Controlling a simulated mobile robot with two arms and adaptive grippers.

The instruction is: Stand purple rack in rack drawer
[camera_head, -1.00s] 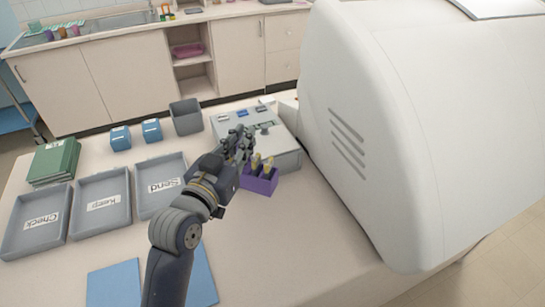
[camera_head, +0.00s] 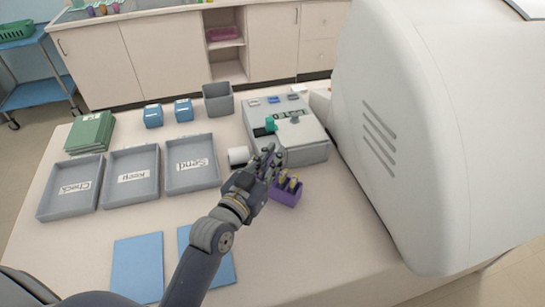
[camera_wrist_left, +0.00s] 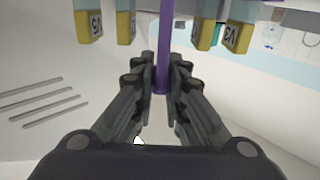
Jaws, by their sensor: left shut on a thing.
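The purple rack (camera_head: 287,194) is near the middle of the head view, in front of the grey device, with yellow-ended pieces standing in it. My left gripper (camera_head: 268,162) is at its upper left and partly covers it. In the left wrist view the gripper (camera_wrist_left: 163,92) is shut on the rack's upright purple part (camera_wrist_left: 164,45). Yellow-ended pieces (camera_wrist_left: 240,38) marked with black characters show on both sides of it. Whether the rack touches the table is unclear. I cannot make out a rack drawer. My right gripper is not in view.
A large white machine (camera_head: 420,130) fills the right side. A grey device (camera_head: 305,143) stands behind the rack, beside a white roll (camera_head: 238,156). Trays marked Check, Keep and Send (camera_head: 192,186) are at left. The table front right of the rack is clear.

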